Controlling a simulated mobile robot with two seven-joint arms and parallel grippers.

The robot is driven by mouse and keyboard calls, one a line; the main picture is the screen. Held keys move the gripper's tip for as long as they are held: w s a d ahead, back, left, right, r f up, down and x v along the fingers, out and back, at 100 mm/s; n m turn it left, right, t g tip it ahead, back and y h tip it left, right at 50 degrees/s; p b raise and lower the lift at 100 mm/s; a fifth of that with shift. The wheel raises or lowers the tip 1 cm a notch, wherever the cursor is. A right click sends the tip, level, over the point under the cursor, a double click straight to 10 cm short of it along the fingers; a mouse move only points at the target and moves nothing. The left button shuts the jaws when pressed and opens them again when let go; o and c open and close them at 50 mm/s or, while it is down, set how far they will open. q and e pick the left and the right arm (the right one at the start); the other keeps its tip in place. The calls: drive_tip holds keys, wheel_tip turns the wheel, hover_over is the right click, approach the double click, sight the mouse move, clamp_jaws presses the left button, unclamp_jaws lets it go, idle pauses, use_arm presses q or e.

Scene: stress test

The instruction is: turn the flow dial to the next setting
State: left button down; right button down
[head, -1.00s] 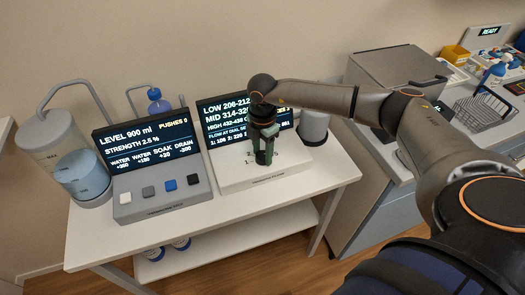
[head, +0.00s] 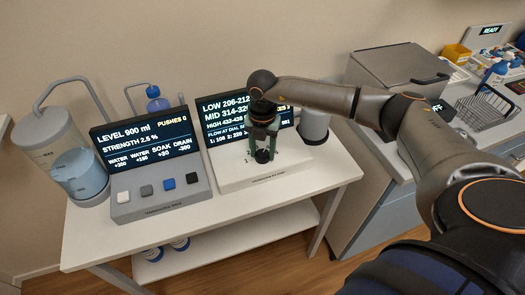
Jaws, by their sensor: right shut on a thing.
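The flow dial (head: 262,156) is a small dark knob on top of a white box with printed numbers around it. My right gripper (head: 263,147) reaches down over it with its green fingers on either side, shut on the dial. The fingers hide part of the dial and some of its markings, so I cannot tell which number it points to. The flow display (head: 222,108) behind lists LOW, MID and HIGH ranges and a row of dial values; my gripper covers part of it. My left gripper is not in view.
Left of the dial box stands a grey console (head: 160,192) with several buttons and a screen reading LEVEL 900 ml. A clear tank (head: 80,175) stands at the far left. A grey cylinder (head: 314,128) stands close right of my gripper. The table's front right is bare.

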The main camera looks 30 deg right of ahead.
drive_tip(key=n+b, duration=0.1)
drive_tip(key=n, duration=0.2)
drive_tip(key=shift+n, duration=0.4)
drive_tip(key=n+b, duration=0.1)
drive_tip(key=n, duration=0.2)
drive_tip(key=shift+n, duration=0.3)
drive_tip(key=n+b, duration=0.1)
drive_tip(key=n, duration=0.2)
drive_tip(key=shift+n, duration=0.4)
drive_tip(key=n+b, duration=0.1)
drive_tip(key=n, duration=0.2)
drive_tip(key=n+b, duration=0.1)
drive_tip(key=n, duration=0.3)
drive_tip(key=shift+b, duration=0.35)
drive_tip(key=shift+n+b, duration=0.3)
drive_tip(key=shift+n, duration=0.7)
drive_tip(key=n, duration=0.3)
drive_tip(key=shift+b, duration=0.4)
drive_tip(key=shift+n, duration=0.8)
